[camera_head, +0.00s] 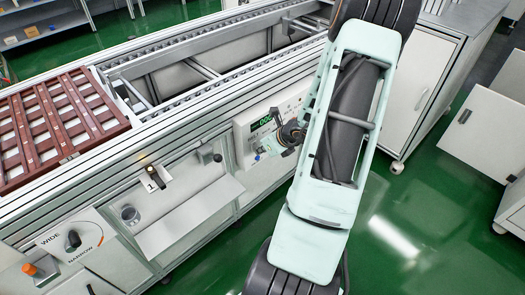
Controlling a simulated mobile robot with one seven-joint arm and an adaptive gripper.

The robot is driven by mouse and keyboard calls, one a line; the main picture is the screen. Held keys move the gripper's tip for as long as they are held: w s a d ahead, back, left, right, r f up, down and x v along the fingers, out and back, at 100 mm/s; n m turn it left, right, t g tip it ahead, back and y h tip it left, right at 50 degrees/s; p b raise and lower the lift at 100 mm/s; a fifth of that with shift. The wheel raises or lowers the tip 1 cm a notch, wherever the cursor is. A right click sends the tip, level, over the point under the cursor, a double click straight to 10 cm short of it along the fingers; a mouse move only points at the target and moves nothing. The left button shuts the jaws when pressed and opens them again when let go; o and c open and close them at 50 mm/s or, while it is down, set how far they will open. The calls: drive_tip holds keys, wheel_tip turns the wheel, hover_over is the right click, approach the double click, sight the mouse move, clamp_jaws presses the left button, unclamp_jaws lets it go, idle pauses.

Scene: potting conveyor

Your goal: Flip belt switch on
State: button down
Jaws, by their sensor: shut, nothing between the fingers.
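My gripper (281,130) is small and dark at the end of my pale green arm. It is shut and empty, in front of the white control panel (243,142) with a green number display (261,122). My gripper and arm hide the lower right part of that panel. I cannot tell whether the fingertips touch it. No control in view can be read as the belt switch. A small dark lever (153,178) on a plate marked 1 sits to the left, with a yellowish glow above it. A grey box (206,154) with a small knob is between lever and panel.
A WIDE/NARROW knob (74,240) and an orange button (30,269) are at the lower left. A white shelf (190,214) juts out below the lever. The conveyor frame (185,90) carries a brown slatted tray (55,124). White cabinets stand right; green floor is clear between.

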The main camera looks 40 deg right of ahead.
drive_tip(key=shift+w+f+b, duration=0.2)
drive_tip(key=shift+b, duration=0.15)
drive_tip(key=shift+r, duration=0.2)
drive_tip(key=shift+r+p, duration=0.7)
drive_tip(key=shift+r, duration=0.05)
